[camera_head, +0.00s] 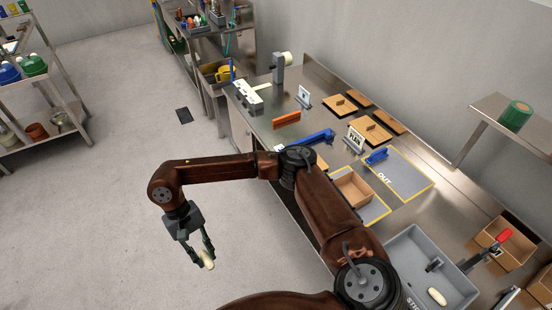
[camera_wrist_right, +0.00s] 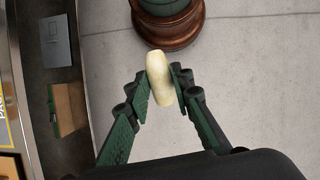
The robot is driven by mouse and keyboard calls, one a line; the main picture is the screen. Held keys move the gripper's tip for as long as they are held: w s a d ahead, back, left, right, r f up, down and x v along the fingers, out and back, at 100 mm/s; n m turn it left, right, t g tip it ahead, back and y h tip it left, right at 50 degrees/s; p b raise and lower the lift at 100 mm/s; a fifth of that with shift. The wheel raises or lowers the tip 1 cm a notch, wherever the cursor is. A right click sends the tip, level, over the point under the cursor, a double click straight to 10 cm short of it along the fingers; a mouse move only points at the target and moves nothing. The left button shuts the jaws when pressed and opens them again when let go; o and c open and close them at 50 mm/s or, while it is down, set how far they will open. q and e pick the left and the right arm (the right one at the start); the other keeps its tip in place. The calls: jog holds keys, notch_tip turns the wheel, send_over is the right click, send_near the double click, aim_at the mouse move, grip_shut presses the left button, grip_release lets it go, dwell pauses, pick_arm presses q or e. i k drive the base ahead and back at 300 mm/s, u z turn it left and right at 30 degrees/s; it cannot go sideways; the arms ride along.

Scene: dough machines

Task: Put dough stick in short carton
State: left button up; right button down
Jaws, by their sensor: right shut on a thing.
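My right gripper (camera_head: 206,254) is shut on a pale dough stick (camera_head: 208,262) and holds it out over the floor, left of the counter. In the right wrist view the dough stick (camera_wrist_right: 158,80) stands between the two green fingers, its upper end past the fingertips. An open brown carton (camera_head: 354,189), low-walled and seemingly the short one, sits on a yellow-edged mat on the counter, to the right of the gripper and partly behind my arm. Its inside looks empty from here. My left gripper is not in view.
A grey bin (camera_head: 403,245) holds another dough stick (camera_head: 437,297). The OUT mat (camera_head: 412,184) carries a blue-handled thing. Flat brown boards (camera_head: 339,104) lie farther back.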

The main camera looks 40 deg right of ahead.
aim_at(350, 198)
jog(key=z, duration=0.2)
jog(key=i, duration=1.35)
jog(key=z, duration=1.4)
jog(key=i, duration=0.75)
jog(key=z, duration=1.05)
jog(key=i, duration=0.25)
jog(key=z, duration=0.2)
